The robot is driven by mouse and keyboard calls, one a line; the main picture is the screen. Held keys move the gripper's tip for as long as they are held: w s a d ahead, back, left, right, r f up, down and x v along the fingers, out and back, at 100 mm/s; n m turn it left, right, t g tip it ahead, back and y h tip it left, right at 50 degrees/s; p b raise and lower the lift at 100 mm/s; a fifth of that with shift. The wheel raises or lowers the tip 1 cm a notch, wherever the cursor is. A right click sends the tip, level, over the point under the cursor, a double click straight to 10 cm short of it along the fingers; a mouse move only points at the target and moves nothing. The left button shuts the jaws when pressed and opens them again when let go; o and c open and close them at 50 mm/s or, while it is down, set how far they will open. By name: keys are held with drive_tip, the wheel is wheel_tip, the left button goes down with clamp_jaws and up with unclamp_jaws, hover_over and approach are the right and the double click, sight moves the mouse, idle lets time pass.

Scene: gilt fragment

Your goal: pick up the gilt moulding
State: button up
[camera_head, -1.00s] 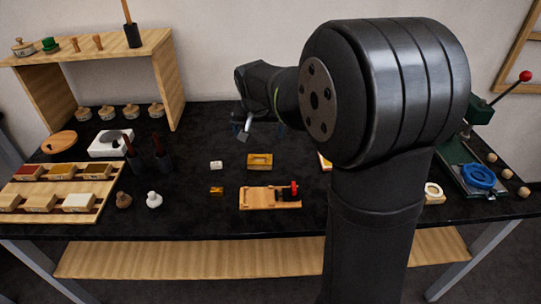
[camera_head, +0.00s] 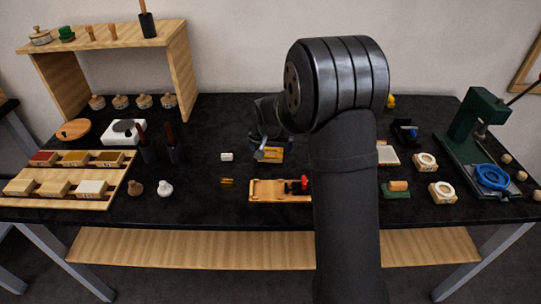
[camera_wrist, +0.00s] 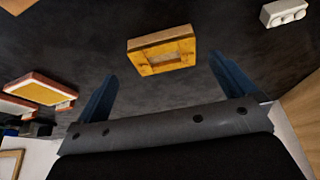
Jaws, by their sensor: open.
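The gilt moulding appears to be a golden-yellow block with a recessed rectangular face. It lies on the black bench top, left of my arm in the head view (camera_head: 272,155), partly covered by my gripper. In the wrist view the gilt moulding (camera_wrist: 160,58) lies ahead of the fingers, its whole face visible. My gripper (camera_wrist: 164,68) is open and empty, with one blue finger to each side of the block's line. In the head view my gripper (camera_head: 262,149) is over or just behind the block. I cannot tell the exact height, and no contact shows.
A white block (camera_head: 226,157) stands to the left. A wooden fixture with a red knob (camera_head: 270,190) lies in front. A white-topped, red-edged block (camera_head: 388,155) lies right, beyond my arm. Bare bench separates them.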

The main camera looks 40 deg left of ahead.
sight(270, 153)
drive_tip(key=shift+a+x, duration=0.2)
drive_tip(key=shift+x, duration=0.9)
drive_tip(key=shift+a+x, duration=0.2)
drive_tip(key=shift+x, duration=0.95)
drive_tip(key=shift+r, duration=0.15)
drive_tip(key=c, duration=1)
drive_tip(key=shift+r, duration=0.15)
wheel_tip(270, 153, up, 4)
drive_tip(key=shift+w+d+r, duration=0.15)
drive_tip(key=w+d+r, duration=0.4)
drive_tip(key=d+r, duration=0.2)
drive_tip(key=d, duration=0.4)
drive_tip(key=w+d+f+m+h, duration=0.1)
drive_tip(key=w+d+m, duration=0.2)
drive_tip(key=w+d, duration=0.5)
drive_tip(key=w+d+f+m+h, duration=0.15)
drive_tip(key=w+d, duration=0.25)
drive_tip(key=d, duration=0.7)
drive_tip(key=w+d+f+m+t+h, duration=0.1)
drive_tip(key=w+d+m, duration=0.2)
drive_tip(key=d, duration=2.2)
drive_tip(key=m, duration=0.4)
drive_tip(key=shift+w+d+h, duration=0.25)
drive_tip(key=shift+d+h, duration=0.1)
